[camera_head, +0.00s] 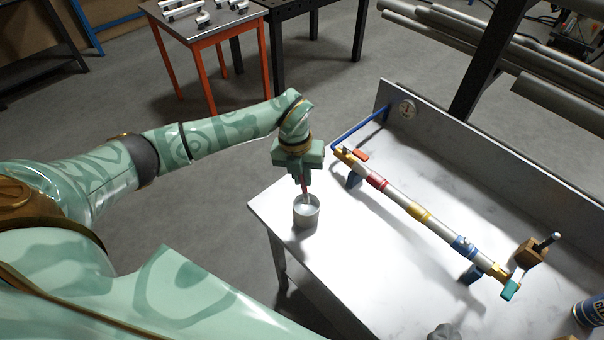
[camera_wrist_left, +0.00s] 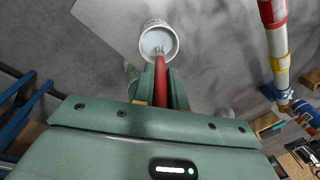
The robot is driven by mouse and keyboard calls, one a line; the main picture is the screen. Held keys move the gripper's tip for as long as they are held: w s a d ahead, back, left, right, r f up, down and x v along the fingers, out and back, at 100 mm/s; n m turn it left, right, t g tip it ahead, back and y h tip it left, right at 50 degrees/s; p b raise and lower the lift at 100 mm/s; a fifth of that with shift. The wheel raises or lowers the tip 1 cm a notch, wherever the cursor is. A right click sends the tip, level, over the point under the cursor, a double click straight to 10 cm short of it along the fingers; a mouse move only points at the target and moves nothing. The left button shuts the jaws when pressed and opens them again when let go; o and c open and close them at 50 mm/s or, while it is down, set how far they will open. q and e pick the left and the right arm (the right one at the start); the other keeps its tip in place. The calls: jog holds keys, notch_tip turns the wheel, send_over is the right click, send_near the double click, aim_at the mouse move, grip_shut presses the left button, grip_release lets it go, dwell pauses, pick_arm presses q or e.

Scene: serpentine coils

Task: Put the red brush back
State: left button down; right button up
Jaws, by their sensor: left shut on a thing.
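My left gripper (camera_head: 304,177) is shut on the red brush (camera_head: 305,187), which it holds over a pale cup (camera_head: 306,211) near the left corner of the white table. The brush's lower end reaches the cup's mouth in the head view. In the left wrist view the red brush (camera_wrist_left: 161,84) runs from between the fingers (camera_wrist_left: 161,88) toward the cup (camera_wrist_left: 158,40). Whether the brush tip touches the cup's bottom cannot be told. My right gripper is not in view.
A pipe with coloured bands (camera_head: 420,213) stands on supports across the white table (camera_head: 350,270). A wooden block (camera_head: 530,251) and a blue can (camera_head: 588,312) sit at the right. The table is clear between cup and pipe.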

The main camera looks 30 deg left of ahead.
aim_at(303, 191)
pick_arm(q)
jog(key=shift+f+b, duration=1.1)
jog(key=shift+f, duration=0.6)
jog(key=shift+f+b, duration=1.1)
jog(key=shift+f, duration=0.75)
jog(key=shift+f, duration=0.35)
jog(key=c, duration=1.3)
grip_release()
